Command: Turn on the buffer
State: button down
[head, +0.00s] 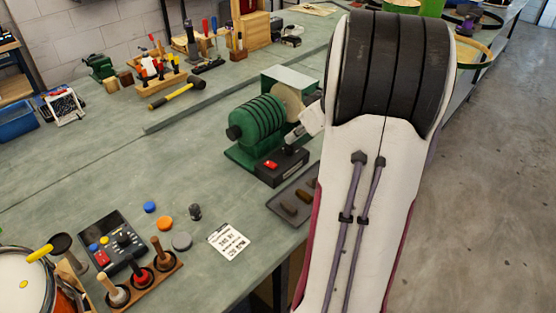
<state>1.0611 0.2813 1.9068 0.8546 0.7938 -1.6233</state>
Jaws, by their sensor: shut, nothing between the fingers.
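The buffer (257,121) is a green ribbed motor on a green base, with a pale buffing wheel (287,101) under a light hood at its right. A black switch box (284,170) stands at its front, with a red switch (271,164) on the left part of its top. My gripper (291,147) is shut and empty, pointing down just above the right part of the box. It appears right of the red switch; I cannot tell if it touches the box. My arm hides part of the buffer's right side.
A tray of dark bars (292,202) lies in front of the box, partly behind my arm. A printed card (228,240), coloured discs and a control pad (112,240) lie at the front left. Tool racks stand behind.

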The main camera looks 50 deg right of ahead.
jog(key=shift+f, duration=0.1)
dwell(0.4)
send_over(272, 164)
jog(key=s, duration=0.2)
notch_tip(272, 164, down, 8)
jog(key=shift+s+r, duration=0.1)
jog(key=shift+r, duration=0.1)
jog(key=shift+f, duration=0.9)
jog(key=shift+s+f, duration=0.2)
jog(key=shift+f, duration=0.95)
jog(key=shift+f, duration=0.1)
